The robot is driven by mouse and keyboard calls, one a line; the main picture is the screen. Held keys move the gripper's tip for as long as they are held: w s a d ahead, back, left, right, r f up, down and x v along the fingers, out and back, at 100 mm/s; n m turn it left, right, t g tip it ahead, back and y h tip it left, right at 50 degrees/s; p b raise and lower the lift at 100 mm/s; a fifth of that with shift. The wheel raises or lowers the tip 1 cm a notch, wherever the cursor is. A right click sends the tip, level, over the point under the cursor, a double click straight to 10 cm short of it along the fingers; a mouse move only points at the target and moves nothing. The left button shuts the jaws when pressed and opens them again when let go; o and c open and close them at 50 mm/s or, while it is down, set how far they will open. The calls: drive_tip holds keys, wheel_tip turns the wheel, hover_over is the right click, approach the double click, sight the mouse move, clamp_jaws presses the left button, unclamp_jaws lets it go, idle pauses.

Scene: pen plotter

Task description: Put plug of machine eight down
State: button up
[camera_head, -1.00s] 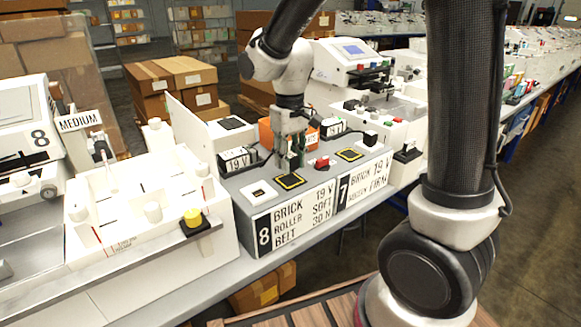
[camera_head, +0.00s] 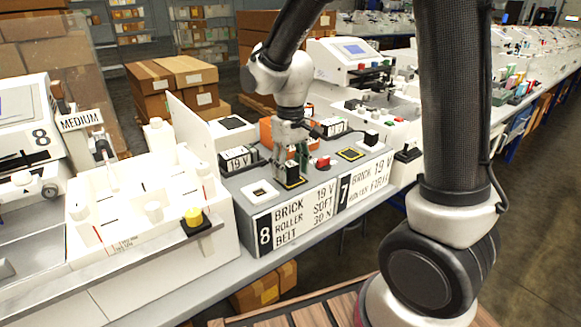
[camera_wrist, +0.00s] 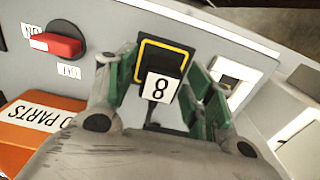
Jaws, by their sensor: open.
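The plug of machine eight is a black block with a white label "8" (camera_wrist: 157,88) in the wrist view. It sits at a yellow-framed black pad (camera_wrist: 140,65) on the grey panel. In the head view the black plug (camera_head: 291,177) shows low at the pad, partly covered by the fingers. My gripper (camera_wrist: 162,84) is open, with one green-padded finger on each side of the plug and a gap to the right finger. The gripper (camera_head: 290,166) points down over the panel of machine eight in the head view.
A white square socket (camera_head: 260,192) lies left of the pad. A red switch (camera_head: 323,162) and machine seven's yellow-framed pad (camera_head: 351,154) are to the right.

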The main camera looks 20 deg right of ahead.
sight(291, 164)
wheel_tip(291, 164, up, 12)
drive_tip(key=s+d+r+m+t, duration=0.2)
drive_tip(key=s+d+m+t, duration=0.1)
drive_tip(key=s+d, duration=1.2)
drive_tip(key=s+t, duration=0.1)
drive_tip(key=s, duration=0.3)
drive_tip(key=shift+r+m, duration=0.3)
drive_tip(key=shift+r, duration=0.05)
